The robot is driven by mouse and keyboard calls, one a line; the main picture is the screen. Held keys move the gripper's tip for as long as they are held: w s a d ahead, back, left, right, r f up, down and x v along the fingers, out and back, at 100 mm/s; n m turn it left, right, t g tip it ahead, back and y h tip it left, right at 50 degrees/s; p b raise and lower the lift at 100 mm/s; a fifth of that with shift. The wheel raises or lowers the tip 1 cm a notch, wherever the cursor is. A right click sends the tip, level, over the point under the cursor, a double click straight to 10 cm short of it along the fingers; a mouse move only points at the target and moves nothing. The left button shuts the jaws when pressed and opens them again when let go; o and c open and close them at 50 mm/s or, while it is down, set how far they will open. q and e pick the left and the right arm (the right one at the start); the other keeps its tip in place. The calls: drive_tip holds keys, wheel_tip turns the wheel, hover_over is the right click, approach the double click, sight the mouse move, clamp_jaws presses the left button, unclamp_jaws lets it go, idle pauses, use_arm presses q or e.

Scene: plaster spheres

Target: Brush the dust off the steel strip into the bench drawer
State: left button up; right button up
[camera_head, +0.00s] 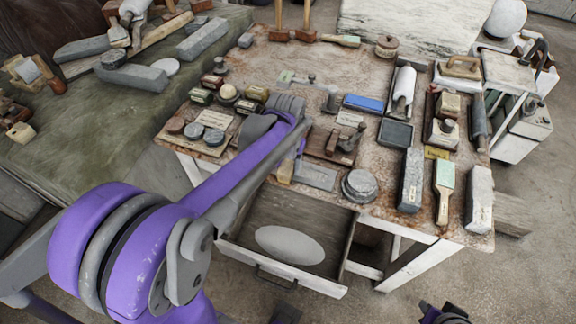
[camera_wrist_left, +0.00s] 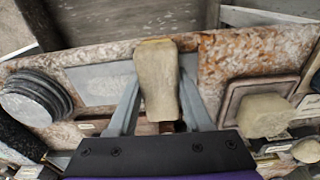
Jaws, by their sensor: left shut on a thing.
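The steel strip (camera_head: 316,177) is a flat grey plate near the front edge of the bench, and it also shows in the left wrist view (camera_wrist_left: 92,84). My left gripper (camera_wrist_left: 158,100) is shut on a beige brush (camera_wrist_left: 157,78), seen between its two fingers. In the head view the brush (camera_head: 286,171) is partly behind my purple arm, at the strip's left end. I cannot tell whether its tip touches the strip, and no dust is clear on it. The bench drawer (camera_head: 345,247) stands open below, with a pale grey oval (camera_head: 290,244) in it.
A stack of grey discs (camera_head: 360,185) stands right of the strip. A wooden block with a metal tool (camera_head: 337,142) is behind it. The bench is crowded. Part of my right gripper (camera_head: 445,314) shows at the bottom edge.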

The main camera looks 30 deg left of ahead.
use_arm(q)
drive_tip(key=shift+w+a, duration=0.2)
drive_tip(key=shift+w, duration=0.7)
drive_tip(key=shift+w+a, duration=0.2)
drive_tip(key=shift+w, duration=0.7)
drive_tip(key=shift+s+d, duration=0.25)
drive_tip(key=shift+s, duration=0.85)
drive_tip(key=shift+s+d, duration=0.25)
drive_tip(key=shift+s, duration=0.8)
drive_tip(key=shift+w, duration=0.1)
drive_tip(key=shift+w+a, duration=0.25)
drive_tip(key=shift+w, duration=0.8)
drive_tip(key=shift+w+a, duration=0.25)
drive_tip(key=shift+w, duration=0.8)
drive_tip(key=shift+s+r, duration=0.1)
drive_tip(key=shift+r, duration=0.05)
drive_tip(key=shift+s+d+r+p, duration=0.25)
drive_tip(key=shift+s+r+p, duration=0.3)
drive_tip(key=shift+s, duration=0.4)
